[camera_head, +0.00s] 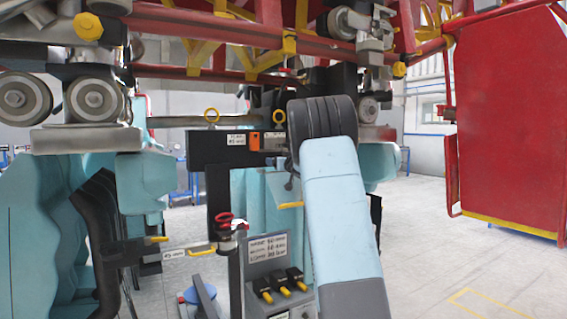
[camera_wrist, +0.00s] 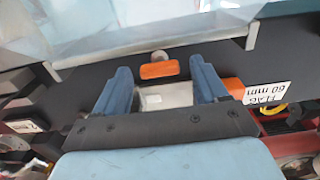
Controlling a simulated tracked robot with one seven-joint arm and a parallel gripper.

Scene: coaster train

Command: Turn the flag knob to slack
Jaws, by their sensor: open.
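The flag knob is an orange oblong piece (camera_wrist: 160,70) with a small grey round part beside it, on a dark panel in the wrist view. A white label reading FLAG 60 mm (camera_wrist: 266,93) appears upside down to its right, beside a second orange piece (camera_wrist: 235,88). My gripper (camera_wrist: 159,73) is open, its two blue fingers apart on either side of the knob in the picture. Neither finger visibly touches it; the depth gap is unclear. In the head view, orange parts and the label (camera_head: 237,140) show on the dark panel; my arm hides the gripper.
Red-and-yellow framework (camera_head: 200,45) with wheels hangs overhead. A red panel (camera_head: 505,120) stands at right, teal seats (camera_head: 45,220) at left. A red-topped valve (camera_head: 225,218) and a box with several yellow-tipped switches (camera_head: 280,285) stand low beside my arm.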

